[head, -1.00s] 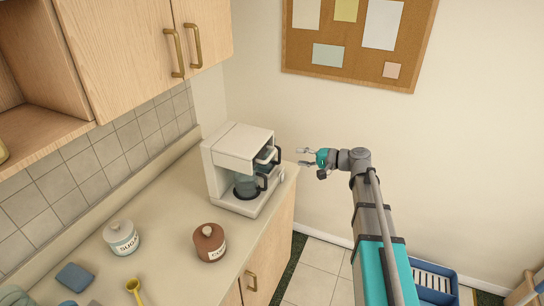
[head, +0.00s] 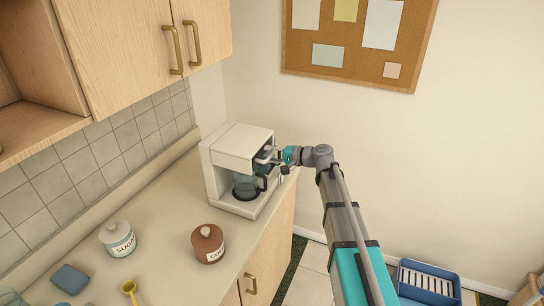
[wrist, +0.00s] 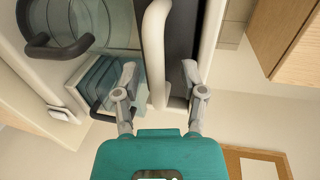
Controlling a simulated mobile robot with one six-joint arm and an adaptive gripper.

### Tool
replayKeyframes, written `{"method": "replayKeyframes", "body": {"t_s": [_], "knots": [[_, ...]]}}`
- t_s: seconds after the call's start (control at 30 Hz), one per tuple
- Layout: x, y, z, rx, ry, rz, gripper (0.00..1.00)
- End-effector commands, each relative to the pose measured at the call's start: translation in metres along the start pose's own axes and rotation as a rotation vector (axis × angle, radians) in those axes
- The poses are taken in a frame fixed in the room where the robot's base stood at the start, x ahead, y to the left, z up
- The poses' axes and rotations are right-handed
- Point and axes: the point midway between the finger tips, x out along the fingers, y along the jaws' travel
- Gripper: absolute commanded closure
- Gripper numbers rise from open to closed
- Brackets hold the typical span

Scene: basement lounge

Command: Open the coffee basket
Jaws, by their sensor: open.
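The white coffee maker (head: 232,150) stands at the far end of the counter, with its glass carafe (head: 245,187) in the lower bay. In the wrist view the carafe (wrist: 60,22) is at the upper left, its black handle toward me. A white rounded bar (wrist: 155,45), which looks like the coffee basket's handle, lies between my fingers with gaps on both sides. My gripper (wrist: 159,78) is open and empty. In the head view my gripper (head: 267,156) is at the right side of the machine's upper part, and it hides some of the basket area.
A sugar jar (head: 118,239), a brown canister (head: 208,244), a blue sponge (head: 71,279) and a yellow scoop (head: 130,290) are on the near counter. A translucent teal box with a dark handle (wrist: 95,85) sits beside my left finger. Wall cupboards (head: 130,50) hang above.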

Motion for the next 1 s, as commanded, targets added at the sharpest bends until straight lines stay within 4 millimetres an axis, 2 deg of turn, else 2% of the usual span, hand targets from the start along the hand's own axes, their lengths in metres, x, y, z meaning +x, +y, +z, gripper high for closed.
{"method": "replayKeyframes", "body": {"t_s": [0.3, 0.6, 1.0], "knots": [[0.0015, -0.0001, 0.0004, 0.0, 0.0, 0.0, 0.46], [0.0017, -0.0003, 0.0005, 0.0, -0.001, 0.0, 1.0], [0.0024, -0.0021, 0.0016, 0.001, -0.003, -0.006, 1.0]]}}
